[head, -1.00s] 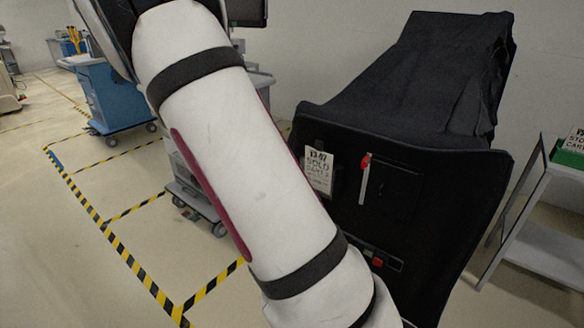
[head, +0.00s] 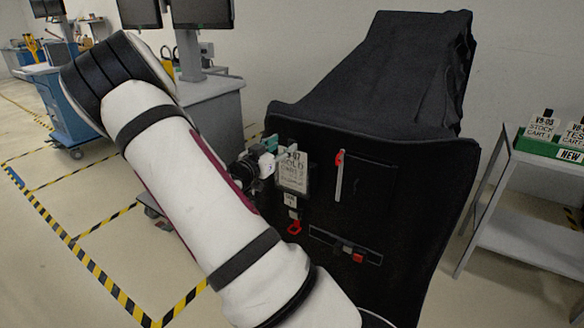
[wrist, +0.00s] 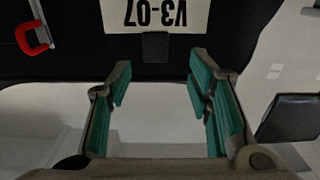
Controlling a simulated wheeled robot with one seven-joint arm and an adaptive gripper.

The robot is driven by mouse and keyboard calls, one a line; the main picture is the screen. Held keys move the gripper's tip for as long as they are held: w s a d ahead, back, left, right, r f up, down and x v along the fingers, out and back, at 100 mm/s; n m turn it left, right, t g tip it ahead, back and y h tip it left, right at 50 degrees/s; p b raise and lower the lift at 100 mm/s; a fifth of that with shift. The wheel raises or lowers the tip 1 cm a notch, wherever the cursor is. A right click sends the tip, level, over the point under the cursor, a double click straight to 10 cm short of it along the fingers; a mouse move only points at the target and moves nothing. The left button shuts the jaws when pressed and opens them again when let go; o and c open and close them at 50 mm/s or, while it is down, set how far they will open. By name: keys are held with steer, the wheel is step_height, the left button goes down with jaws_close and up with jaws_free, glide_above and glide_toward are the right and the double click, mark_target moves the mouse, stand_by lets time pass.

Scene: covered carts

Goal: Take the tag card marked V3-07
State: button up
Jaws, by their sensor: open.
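The white tag card marked V3-07 (wrist: 155,14) shows upside down at the top edge of the wrist view, partly cut off. A small dark clip or tab touches its edge. In the head view the card (head: 293,174) hangs upright on the dark front of the covered cart (head: 440,170). My gripper (wrist: 158,85) is open, with teal pads apart and nothing between them. In the head view my gripper (head: 279,148) is at the card's top left, and a teal finger overlaps its top edge. I cannot tell whether they touch.
A red-ended white handle (head: 339,175) hangs right of the card. Red parts (head: 294,227) sit below it. A shelf (head: 530,235) at right holds a green box (head: 555,146) with other cards. A grey cart with monitors (head: 205,100) stands behind my arm.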

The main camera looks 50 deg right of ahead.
mark_target(291, 142)
steer(key=shift+d+f, duration=0.1)
steer(key=shift+d, duration=2.55)
jaws_close()
